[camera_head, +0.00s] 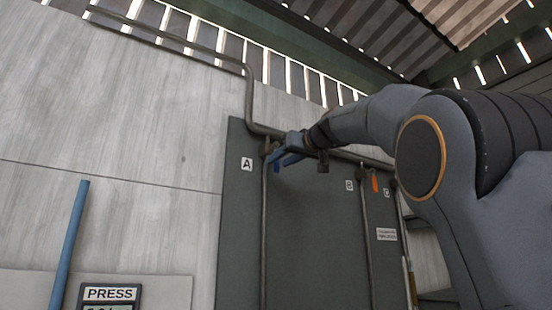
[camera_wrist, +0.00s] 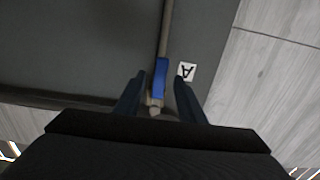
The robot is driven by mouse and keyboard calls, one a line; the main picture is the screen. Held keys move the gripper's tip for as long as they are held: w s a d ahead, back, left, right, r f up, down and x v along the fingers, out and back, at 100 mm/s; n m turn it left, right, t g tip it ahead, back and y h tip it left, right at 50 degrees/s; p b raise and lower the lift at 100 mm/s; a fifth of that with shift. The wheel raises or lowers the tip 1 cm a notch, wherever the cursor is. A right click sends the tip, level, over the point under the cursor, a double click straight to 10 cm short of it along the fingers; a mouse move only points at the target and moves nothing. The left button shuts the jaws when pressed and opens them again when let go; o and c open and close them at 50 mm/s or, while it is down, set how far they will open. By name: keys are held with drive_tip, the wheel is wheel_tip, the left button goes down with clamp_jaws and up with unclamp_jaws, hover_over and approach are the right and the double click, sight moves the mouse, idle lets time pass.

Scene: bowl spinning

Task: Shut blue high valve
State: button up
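The blue valve handle (camera_wrist: 161,78) shows in the wrist view, lying along the thin vertical pipe (camera_wrist: 167,25) beside the upside-down label A (camera_wrist: 186,71). In the head view the handle (camera_head: 277,167) is small and hangs down by the pipe, high on the grey panel near label A (camera_head: 246,164). My gripper (camera_wrist: 159,80) is open, with one dark finger on each side of the handle and visible gaps. Whether a finger touches it cannot be told. In the head view my gripper (camera_head: 286,154) is at the valve and partly covers it.
An orange handle (camera_head: 375,184) sits on the pipe near label B (camera_head: 349,185), right of the blue one. A thick pipe (camera_head: 249,95) runs above the panel. A blue pole (camera_head: 70,240) and a PRESS display (camera_head: 110,294) stand at the lower left.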

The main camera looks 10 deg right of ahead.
sight(277, 163)
drive_tip(key=shift+p+x, duration=0.95)
drive_tip(key=shift+x, duration=0.9)
clamp_jaws()
